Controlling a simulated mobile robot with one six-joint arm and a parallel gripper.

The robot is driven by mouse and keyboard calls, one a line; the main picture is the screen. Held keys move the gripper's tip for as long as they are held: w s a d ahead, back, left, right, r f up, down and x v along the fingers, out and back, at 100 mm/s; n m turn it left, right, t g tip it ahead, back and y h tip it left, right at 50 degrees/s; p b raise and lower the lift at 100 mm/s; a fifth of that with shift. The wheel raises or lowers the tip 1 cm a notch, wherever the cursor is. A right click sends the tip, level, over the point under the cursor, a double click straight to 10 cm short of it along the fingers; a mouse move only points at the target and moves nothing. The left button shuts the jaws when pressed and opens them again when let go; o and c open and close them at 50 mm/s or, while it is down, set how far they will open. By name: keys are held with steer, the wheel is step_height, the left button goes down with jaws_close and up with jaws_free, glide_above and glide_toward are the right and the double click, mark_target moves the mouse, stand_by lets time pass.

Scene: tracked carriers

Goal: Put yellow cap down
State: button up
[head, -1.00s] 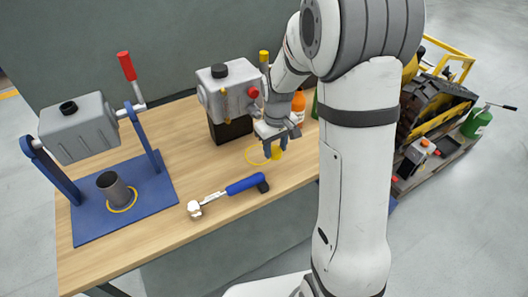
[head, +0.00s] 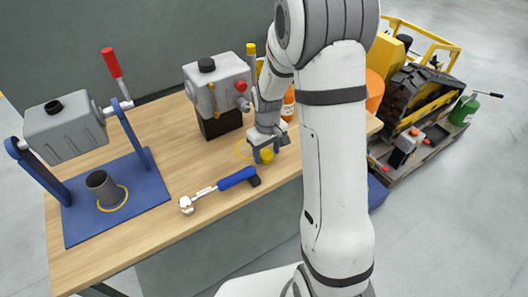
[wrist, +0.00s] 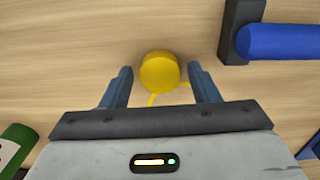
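The yellow cap (head: 267,157) sits on the wooden table below my gripper, by the edge of a thin yellow ring marking (head: 240,150). In the wrist view the cap (wrist: 159,71) is a round yellow disc between the two fingers, with a clear gap on each side. Part of the ring shows just below it. My gripper (head: 266,153) is open and points down around the cap; its fingertips also show in the wrist view (wrist: 161,74). Whether the cap overlaps the ring is hard to tell.
A grey machine (head: 217,84) and an orange bottle (head: 288,106) stand behind. A blue stand (head: 115,203) is at left.

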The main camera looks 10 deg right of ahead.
mark_target(267, 155)
steer(key=shift+o, duration=0.6)
steer(key=shift+r, duration=0.1)
steer(key=shift+r, duration=0.25)
step_height(267, 155, up, 11)
steer(key=s+r+m+t, duration=0.1)
steer(key=s+r+m, duration=0.1)
steer(key=s, duration=0.8)
steer(key=s+r+m+t, duration=0.1)
steer(key=s+r, duration=0.4)
steer(key=s, duration=0.5)
steer(key=shift+a+r+m+t, duration=0.25)
steer(key=shift+r+m+t, duration=0.05)
steer(key=shift+m, duration=0.3)
steer(key=shift+w, duration=0.1)
